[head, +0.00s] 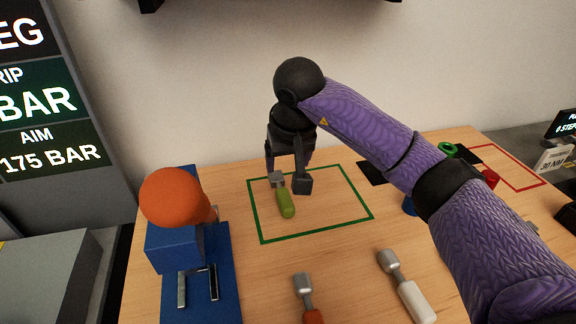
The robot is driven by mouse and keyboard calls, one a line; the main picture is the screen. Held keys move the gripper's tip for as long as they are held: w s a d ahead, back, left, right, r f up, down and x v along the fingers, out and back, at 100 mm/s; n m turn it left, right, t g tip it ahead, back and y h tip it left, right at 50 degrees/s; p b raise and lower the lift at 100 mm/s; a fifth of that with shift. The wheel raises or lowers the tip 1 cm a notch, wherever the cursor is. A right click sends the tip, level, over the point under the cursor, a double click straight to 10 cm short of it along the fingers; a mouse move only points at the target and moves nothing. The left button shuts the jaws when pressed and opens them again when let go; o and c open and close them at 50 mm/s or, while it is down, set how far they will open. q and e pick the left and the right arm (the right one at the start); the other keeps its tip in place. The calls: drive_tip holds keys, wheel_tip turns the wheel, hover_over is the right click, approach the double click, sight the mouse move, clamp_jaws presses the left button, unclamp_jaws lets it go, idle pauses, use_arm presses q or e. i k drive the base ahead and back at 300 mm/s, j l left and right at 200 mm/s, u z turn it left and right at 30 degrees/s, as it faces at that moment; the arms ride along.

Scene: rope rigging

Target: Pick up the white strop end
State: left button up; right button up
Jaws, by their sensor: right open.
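The white strop end (415,300) lies on the table at the front, right of centre, with its grey metal head pointing away to the upper left. My right gripper (288,184) is open, fingers down, well behind and to the left of the white strop end. It is over the green-outlined square at a green strop end (286,203), whose grey head shows between or just below the fingers. I cannot tell whether the fingers touch it. Nothing is seen gripped. My left gripper is not in view.
A red-orange strop end (313,316) lies left of the white one, cut by the frame's lower edge. A blue stand (175,245) with an orange ball (174,197) stands at the left. A red outline (515,168) is at the back right. My right forearm covers part of the table's right side.

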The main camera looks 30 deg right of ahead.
sight(412, 296)
drive_tip(key=z, duration=1.85)
drive_tip(key=u, duration=1.75)
drive_tip(key=z, duration=1.75)
drive_tip(key=k+u, duration=0.1)
